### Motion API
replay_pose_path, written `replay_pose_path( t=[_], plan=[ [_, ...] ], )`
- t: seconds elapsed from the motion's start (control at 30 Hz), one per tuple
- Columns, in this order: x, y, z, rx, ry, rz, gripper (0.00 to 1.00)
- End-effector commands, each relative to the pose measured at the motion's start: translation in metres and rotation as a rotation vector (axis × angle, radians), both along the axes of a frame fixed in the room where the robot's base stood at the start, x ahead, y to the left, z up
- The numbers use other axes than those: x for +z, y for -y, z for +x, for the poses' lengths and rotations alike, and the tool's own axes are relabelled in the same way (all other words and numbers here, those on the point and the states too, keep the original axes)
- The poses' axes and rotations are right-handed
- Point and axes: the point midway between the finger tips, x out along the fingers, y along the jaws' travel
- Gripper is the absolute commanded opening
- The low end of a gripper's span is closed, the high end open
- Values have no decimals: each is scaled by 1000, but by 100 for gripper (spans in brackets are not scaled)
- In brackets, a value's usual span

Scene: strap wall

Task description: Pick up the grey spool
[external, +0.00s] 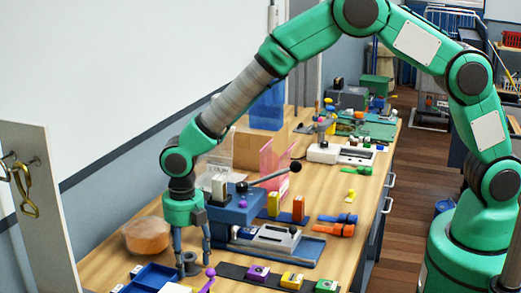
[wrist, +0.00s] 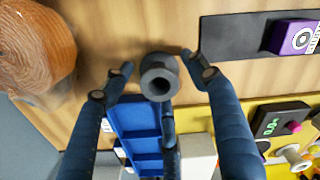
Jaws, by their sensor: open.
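The grey spool (wrist: 159,76) is a small dark grey cylinder with a round hole, seen from above in the wrist view. In the external view the spool (external: 190,267) stands on the wooden bench below my green wrist. My gripper (wrist: 157,62) is open, with blue fingers to the left and right of the spool and a gap visible on each side. A third blue finger shows just below the spool in the wrist view. In the external view my gripper (external: 193,258) points down, its fingertips low around the spool.
A blue compartment tray (wrist: 136,130) lies close to the spool. An orange-brown round block (external: 147,236) is to the left. A black strip with a purple block (external: 258,273) and a blue clamp machine (external: 240,212) are to the right. Bare bench surrounds the spool's far side.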

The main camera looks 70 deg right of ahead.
Motion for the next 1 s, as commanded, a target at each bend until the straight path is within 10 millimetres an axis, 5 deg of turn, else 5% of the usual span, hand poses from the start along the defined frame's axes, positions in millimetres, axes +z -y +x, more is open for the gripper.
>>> replay_pose_path(
  t=[0.07,0.3,0.67,1.0],
  plan=[
    [0,0,0,0,0,0,56],
    [0,0,0,0,0,0,11],
    [3,0,0,0,0,0,11],
    [41,0,1,0,2,0,11]
  ],
)
